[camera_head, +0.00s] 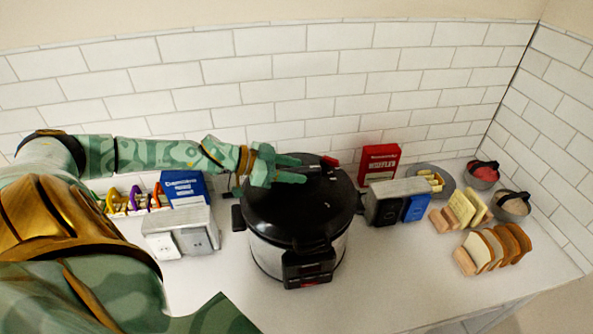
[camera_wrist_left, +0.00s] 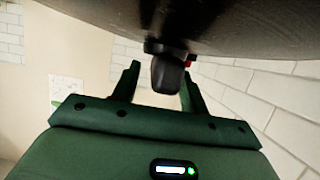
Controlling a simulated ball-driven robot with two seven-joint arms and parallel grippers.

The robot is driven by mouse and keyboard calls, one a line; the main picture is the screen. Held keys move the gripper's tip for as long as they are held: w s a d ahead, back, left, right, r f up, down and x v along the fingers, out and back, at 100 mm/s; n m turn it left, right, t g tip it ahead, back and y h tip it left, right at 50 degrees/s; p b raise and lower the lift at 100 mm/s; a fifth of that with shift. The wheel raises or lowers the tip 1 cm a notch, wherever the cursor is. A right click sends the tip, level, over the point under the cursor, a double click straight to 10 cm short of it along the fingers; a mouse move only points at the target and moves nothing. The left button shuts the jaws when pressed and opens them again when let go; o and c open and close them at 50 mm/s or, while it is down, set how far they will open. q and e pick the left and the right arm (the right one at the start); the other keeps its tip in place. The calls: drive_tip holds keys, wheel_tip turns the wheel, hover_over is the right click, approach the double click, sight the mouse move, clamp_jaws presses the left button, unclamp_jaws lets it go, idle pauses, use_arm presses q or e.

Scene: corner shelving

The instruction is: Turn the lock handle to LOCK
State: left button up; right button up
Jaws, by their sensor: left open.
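A black and silver pressure cooker (camera_head: 297,240) stands on the counter with its black lid (camera_head: 300,212) on. My left gripper (camera_head: 292,169) is open over the back of the lid, its fingers pointing right. In the left wrist view a black knob-like handle (camera_wrist_left: 167,76), which may be the lock handle, hangs below the dark lid (camera_wrist_left: 200,20). It appears between the open fingers of my left gripper (camera_wrist_left: 161,84); I cannot tell whether they touch it. A small red part (camera_head: 330,161) shows at the lid's back edge. The LOCK marking cannot be made out. My right gripper is not in view.
The tiled wall is close behind; the front counter is clear.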

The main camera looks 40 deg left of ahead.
use_arm(q)
drive_tip(key=shift+w+d+f, duration=0.2)
drive_tip(key=shift+w+d, duration=0.1)
drive_tip(key=shift+w, duration=0.15)
clamp_jaws()
